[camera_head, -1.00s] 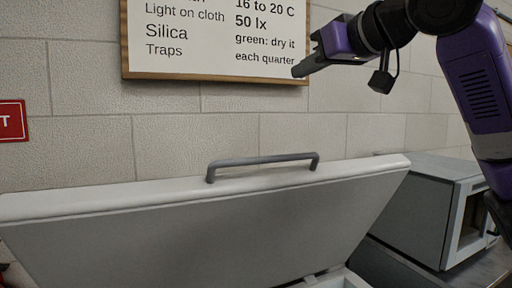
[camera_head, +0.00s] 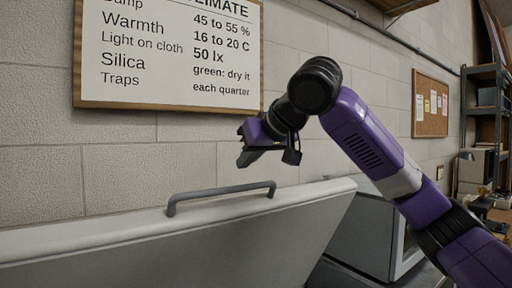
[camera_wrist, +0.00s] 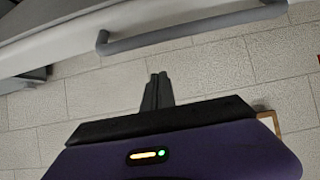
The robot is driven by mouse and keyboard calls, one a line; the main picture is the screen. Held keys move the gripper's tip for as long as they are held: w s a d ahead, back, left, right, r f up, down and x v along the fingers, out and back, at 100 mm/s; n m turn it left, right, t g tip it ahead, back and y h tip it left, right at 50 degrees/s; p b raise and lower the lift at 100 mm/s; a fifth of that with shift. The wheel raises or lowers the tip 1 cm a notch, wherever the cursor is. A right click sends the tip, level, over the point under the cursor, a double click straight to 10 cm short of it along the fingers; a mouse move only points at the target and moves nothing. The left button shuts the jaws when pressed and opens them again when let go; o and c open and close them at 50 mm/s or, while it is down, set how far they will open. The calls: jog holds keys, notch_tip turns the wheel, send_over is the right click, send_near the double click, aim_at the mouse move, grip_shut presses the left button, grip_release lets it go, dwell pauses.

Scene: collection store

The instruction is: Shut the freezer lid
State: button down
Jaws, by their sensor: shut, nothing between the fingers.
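The freezer lid (camera_head: 200,240) stands raised and tilted in the head view, a pale panel with a grey bar handle (camera_head: 222,194) along its top edge. My gripper (camera_head: 243,163) is shut and empty, above and behind the right end of the handle as seen in the head view. In the wrist view the closed fingertips (camera_wrist: 158,76) point toward the handle (camera_wrist: 190,36), with a visible gap between them. The lid's edge (camera_wrist: 80,30) shows at the upper left there. The freezer body is hidden below the head view.
A grey box-like appliance (camera_head: 362,235) stands right of the lid, partly behind my arm. A framed climate sign (camera_head: 170,50) hangs on the block wall. A cork board (camera_head: 431,104) and shelving (camera_head: 484,125) are farther right. Bare wall lies behind the lid.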

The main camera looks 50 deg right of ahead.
jog(key=shift+x, duration=0.9)
jog(key=shift+s+a+f, duration=0.15)
jog(key=shift+s+f, duration=0.2)
jog(key=shift+s, duration=0.25)
jog(key=shift+s+a+f, duration=0.1)
jog(key=shift+s+f, duration=0.2)
jog(key=shift+s, duration=0.35)
jog(key=shift+s+a+f, duration=0.2)
jog(key=shift+s+f, duration=0.25)
jog(key=shift+f, duration=0.1)
